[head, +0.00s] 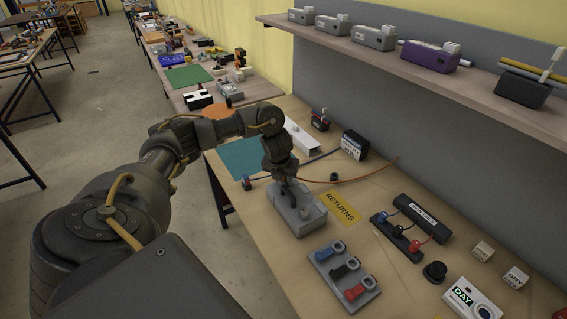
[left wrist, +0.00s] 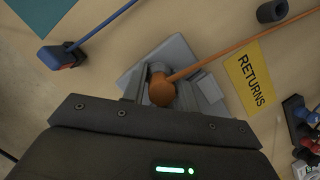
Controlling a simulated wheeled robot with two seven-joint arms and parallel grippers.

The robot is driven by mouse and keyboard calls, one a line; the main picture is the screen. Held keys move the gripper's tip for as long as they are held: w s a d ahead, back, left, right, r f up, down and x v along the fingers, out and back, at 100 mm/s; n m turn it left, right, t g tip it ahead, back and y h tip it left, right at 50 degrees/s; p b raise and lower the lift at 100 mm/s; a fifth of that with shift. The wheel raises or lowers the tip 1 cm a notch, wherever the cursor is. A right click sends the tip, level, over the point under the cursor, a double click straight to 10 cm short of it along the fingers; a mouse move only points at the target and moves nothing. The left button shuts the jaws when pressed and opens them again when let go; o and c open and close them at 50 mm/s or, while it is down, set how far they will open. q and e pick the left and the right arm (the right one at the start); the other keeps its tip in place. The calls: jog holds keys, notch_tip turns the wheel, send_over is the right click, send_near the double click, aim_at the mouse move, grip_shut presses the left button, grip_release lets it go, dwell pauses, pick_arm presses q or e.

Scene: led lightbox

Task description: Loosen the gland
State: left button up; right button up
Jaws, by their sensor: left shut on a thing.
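A grey box (head: 312,219) stands on the wooden bench, below my left gripper (head: 288,190) in the head view. In the left wrist view the box (left wrist: 178,50) lies behind the fingers. My left gripper (left wrist: 162,90) is shut on the gland, an upright fitting on the box. A rounded orange end (left wrist: 161,93) shows between the fingers. An orange cable (left wrist: 225,53) runs from it to the upper right. The fingers and wrist hide most of the gland in the head view. My right gripper is not in view.
A yellow RETURNS label (head: 341,208) lies right of the box. A rack with blue, black and red clamps (head: 345,275) is in front. A blue cable's plug (head: 246,184) lies to the left. A black terminal strip (head: 397,238) lies further right. A shelf (head: 420,75) overhangs the back.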

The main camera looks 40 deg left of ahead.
pick_arm(q)
jog(key=shift+r+n+g+y+p, duration=0.1)
jog(key=shift+n+g+y+p, duration=0.25)
jog(key=shift+n+p, duration=1.3)
jog(key=shift+p, duration=0.45)
jog(key=shift+n+p, duration=0.35)
jog(key=shift+p, duration=0.15)
jog(key=shift+n+g+y+p, duration=0.25)
jog(key=shift+n+y+p, duration=0.1)
jog(key=shift+n+p, duration=0.55)
jog(key=shift+n, duration=0.5)
